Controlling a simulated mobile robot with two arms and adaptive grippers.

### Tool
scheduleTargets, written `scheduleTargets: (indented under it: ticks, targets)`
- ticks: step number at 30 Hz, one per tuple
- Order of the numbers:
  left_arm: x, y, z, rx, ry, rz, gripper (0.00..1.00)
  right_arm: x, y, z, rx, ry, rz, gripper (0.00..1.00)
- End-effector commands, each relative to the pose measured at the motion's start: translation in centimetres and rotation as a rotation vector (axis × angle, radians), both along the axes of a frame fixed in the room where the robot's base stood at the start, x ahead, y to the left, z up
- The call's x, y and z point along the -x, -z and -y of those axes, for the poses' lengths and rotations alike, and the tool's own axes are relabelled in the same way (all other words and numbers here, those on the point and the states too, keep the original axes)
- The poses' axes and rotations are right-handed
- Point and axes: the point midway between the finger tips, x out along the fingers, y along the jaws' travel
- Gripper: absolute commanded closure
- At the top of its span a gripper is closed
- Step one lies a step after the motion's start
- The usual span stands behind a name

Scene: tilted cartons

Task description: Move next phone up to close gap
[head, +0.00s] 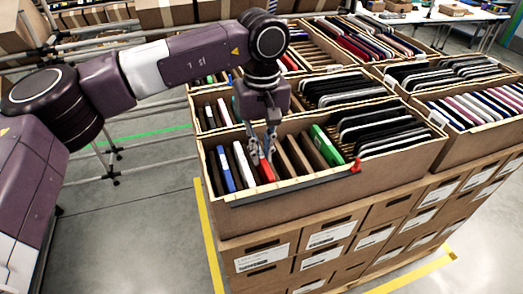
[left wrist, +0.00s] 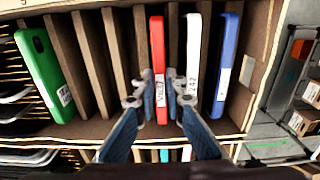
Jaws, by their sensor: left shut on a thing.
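My left gripper (head: 262,150) reaches down into the front carton (head: 330,185). Its fingers are shut on a red phone (head: 267,173), one on each side; the red phone also shows upright between the fingers in the left wrist view (left wrist: 158,70). A white phone (head: 243,166) stands beside it, then a blue phone (head: 226,172) further left. A green phone (head: 326,146) leans further right, with several brown dividers (left wrist: 92,65) and empty slots between it and the red one. The red phone's lower part is hidden in the carton. My right gripper is out of view.
Dark phones (head: 385,135) fill the front carton's right part. More phone-filled cartons (head: 478,110) stand behind and to the right. A dark rail with a red end piece (head: 356,165) runs along the front rim. Metal racking stands at the left.

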Motion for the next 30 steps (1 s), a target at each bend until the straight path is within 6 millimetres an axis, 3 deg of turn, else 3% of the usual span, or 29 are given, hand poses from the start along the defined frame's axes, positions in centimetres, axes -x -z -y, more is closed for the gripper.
scheduleTargets:
  ticks: [26,27,30]
  targets:
    - [-0.01,0.50,0.02,0.001,0.000,0.000,1.00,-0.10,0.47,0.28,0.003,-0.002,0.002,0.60]
    - [-0.01,0.50,0.02,0.001,0.000,0.000,0.87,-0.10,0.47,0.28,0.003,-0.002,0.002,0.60]
    - [-0.01,0.50,0.02,0.001,0.000,0.000,0.76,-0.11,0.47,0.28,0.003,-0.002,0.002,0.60]
